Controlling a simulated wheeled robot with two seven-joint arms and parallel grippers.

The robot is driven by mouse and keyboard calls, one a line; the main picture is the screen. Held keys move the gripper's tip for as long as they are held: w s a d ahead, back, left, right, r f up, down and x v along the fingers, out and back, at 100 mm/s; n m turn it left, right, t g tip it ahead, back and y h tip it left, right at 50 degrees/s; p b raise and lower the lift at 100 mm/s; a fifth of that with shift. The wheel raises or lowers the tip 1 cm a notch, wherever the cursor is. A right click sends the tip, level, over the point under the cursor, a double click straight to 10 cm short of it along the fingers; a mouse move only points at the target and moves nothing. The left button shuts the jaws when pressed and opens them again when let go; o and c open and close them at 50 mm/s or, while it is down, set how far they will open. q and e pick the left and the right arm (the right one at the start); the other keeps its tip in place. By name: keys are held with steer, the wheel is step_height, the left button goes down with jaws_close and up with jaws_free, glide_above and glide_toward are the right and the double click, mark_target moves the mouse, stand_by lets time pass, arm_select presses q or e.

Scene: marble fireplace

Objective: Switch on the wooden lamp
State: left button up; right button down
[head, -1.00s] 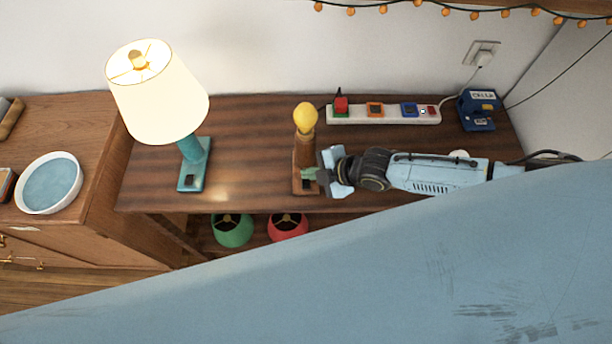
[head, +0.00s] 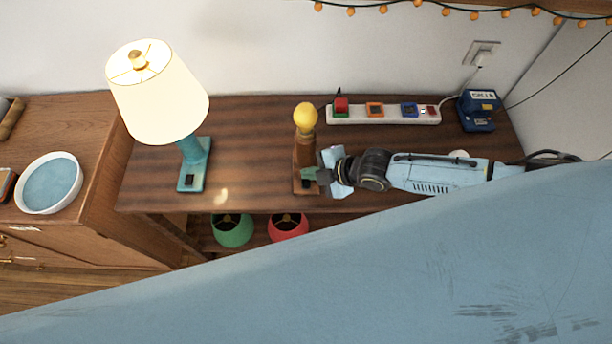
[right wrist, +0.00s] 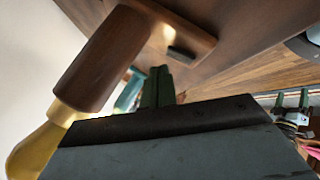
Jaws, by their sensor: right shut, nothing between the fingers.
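The wooden lamp (head: 304,151) stands upright on the dark wooden table with a bare yellow bulb (head: 305,117) and no shade. I cannot tell whether the bulb is lit. Its post (right wrist: 101,65) and base also show in the right wrist view, with a dark switch (right wrist: 181,53) on the base. My right gripper (head: 314,174) is shut and empty, its green fingertips right beside the lamp's lower post, above the base. In the right wrist view the fingers (right wrist: 158,86) appear close to the switch; contact cannot be told.
A teal lamp (head: 193,165) with a cream shade stands to the left. A power strip (head: 385,114) and a blue device (head: 478,110) lie at the back right. Green (head: 232,231) and red (head: 289,227) shades sit below. A bowl (head: 50,183) stands far left.

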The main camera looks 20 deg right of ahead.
steer(key=shift+f, duration=0.15)
steer(key=shift+f+b, duration=0.3)
steer(key=shift+b, duration=0.1)
steer(key=shift+w+f+b, duration=0.1)
steer(key=shift+f+b, duration=0.25)
stand_by(0.5)
steer(key=shift+r, duration=0.1)
steer(key=shift+r+p, duration=0.7)
steer(key=shift+p, duration=0.1)
steer(key=r+p, duration=0.3)
steer(key=s+r+p, duration=0.1)
steer(key=r+p, duration=0.1)
stand_by(0.4)
